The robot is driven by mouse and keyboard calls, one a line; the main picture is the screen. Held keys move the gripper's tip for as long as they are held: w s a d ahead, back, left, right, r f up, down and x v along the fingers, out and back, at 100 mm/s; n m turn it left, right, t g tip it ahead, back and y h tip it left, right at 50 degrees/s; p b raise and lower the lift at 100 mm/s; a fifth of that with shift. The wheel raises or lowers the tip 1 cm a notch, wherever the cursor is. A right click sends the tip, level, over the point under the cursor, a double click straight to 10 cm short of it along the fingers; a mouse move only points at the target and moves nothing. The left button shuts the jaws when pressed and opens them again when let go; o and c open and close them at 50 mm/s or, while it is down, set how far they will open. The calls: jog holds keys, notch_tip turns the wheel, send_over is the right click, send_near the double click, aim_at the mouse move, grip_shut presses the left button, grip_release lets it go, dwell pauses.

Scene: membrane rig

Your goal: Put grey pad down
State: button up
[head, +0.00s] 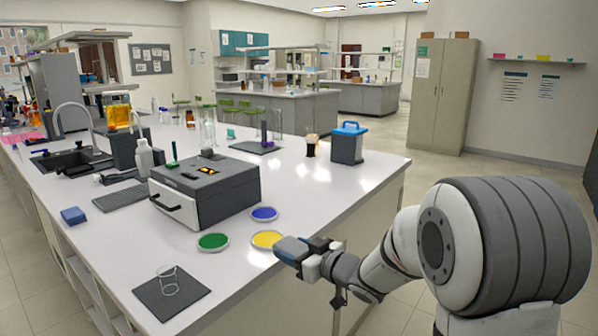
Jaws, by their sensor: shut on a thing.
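My gripper (305,254) is at the front right edge of the white bench, next to the yellow disc. The fingers partly cover the pad, and a bluish patch shows low by the gripper's tip. The pad appears to be just above or beside the yellow disc (267,239). I cannot tell whether it touches the bench. A green disc (213,242) and a blue disc (264,214) lie flat nearby.
A grey instrument box (206,188) with a front handle stands behind the discs. A dark mat (155,301) bearing a clear glass lies at the front left. A blue-lidded container (348,144) stands farther back. The bench top (310,190) is clear right of the blue disc.

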jog(key=w+d+f+m+t+h+p, duration=0.2)
jog(key=d+f+m+t+h+p, duration=0.4)
jog(key=d+f+m+h, duration=0.75)
jog(key=s+d+f+n+g+y, duration=0.1)
jog(key=s+d+f+n+y, duration=0.1)
jog(key=s+n, duration=0.2)
jog(key=shift+s+d+f+p, duration=0.15)
jog(key=shift+s+f+p, duration=0.15)
jog(key=shift+s, duration=0.55)
